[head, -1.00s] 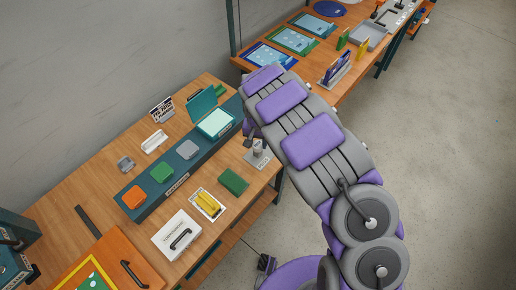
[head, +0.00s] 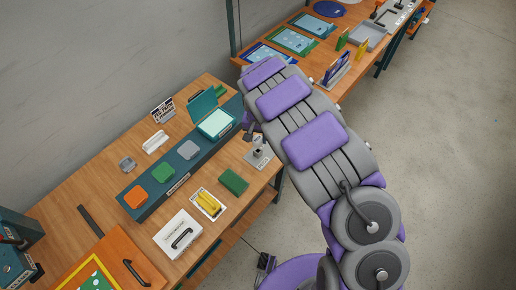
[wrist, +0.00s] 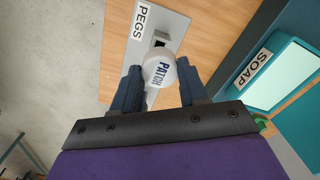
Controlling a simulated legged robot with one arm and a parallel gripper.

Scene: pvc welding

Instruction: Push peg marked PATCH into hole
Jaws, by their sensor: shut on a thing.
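The pale grey round peg marked PATCH (wrist: 161,71) is between the fingers of my gripper (wrist: 160,87) in the wrist view. My gripper is shut on it. Behind the peg lies the grey plate labelled PEGS (wrist: 168,24), with a small dark square opening (wrist: 160,39) beside the peg's head. In the head view the plate (head: 262,163) lies near the bench's right edge, and the peg stands over it, partly beside my arm. The peg's lower end is hidden, so I cannot tell how deep it sits in a hole.
A teal box labelled SOAP (wrist: 262,75) stands close to the right of my gripper in the wrist view. In the head view a green block (head: 234,181) and a tray with yellow items (head: 208,203) lie nearby.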

